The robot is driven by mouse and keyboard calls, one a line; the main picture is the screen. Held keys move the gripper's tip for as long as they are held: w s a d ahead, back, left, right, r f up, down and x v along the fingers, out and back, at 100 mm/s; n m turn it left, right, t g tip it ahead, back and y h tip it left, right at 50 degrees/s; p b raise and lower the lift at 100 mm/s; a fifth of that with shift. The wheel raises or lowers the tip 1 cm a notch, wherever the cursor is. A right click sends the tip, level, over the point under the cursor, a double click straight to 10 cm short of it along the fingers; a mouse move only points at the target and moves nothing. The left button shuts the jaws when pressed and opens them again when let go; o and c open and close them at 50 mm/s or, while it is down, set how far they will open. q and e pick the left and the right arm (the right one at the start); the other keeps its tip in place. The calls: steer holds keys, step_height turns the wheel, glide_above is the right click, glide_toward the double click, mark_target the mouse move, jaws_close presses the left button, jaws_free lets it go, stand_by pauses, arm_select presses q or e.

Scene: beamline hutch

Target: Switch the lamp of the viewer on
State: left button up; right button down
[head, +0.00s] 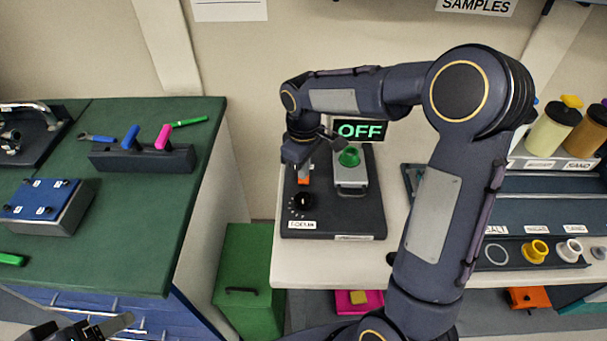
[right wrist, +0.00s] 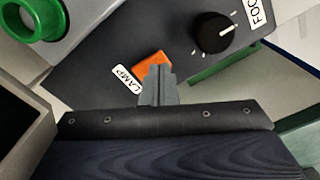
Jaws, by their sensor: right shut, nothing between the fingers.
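The viewer (head: 357,222) stands on the white bench with a dark base, a grey body and a green ring on top (head: 349,157). Its display (head: 360,131) reads OFF. The orange lamp switch (head: 304,180) sits on the base behind the black focus knob (head: 303,201). In the right wrist view the orange switch (right wrist: 152,62) lies beside a LAMP label. My right gripper (right wrist: 158,72) is shut and empty, its tips over the near edge of the switch; I cannot tell whether they touch. My left gripper (head: 118,326) is at the bottom left, only partly in view.
A green-topped bench (head: 130,225) with a blue box and a tool rack stands left. A green bin (head: 245,270) stands between the benches. Right of the viewer are a tray of rings (head: 515,262) and jars (head: 552,130). My right arm crosses above the bench.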

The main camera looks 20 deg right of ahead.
steer(key=shift+f+b, duration=0.6)
steer(key=shift+f, duration=0.25)
steer(key=shift+r, duration=0.1)
stand_by(0.3)
step_height(320, 180, up, 7)
steer(key=p, duration=0.6)
stand_by(0.7)
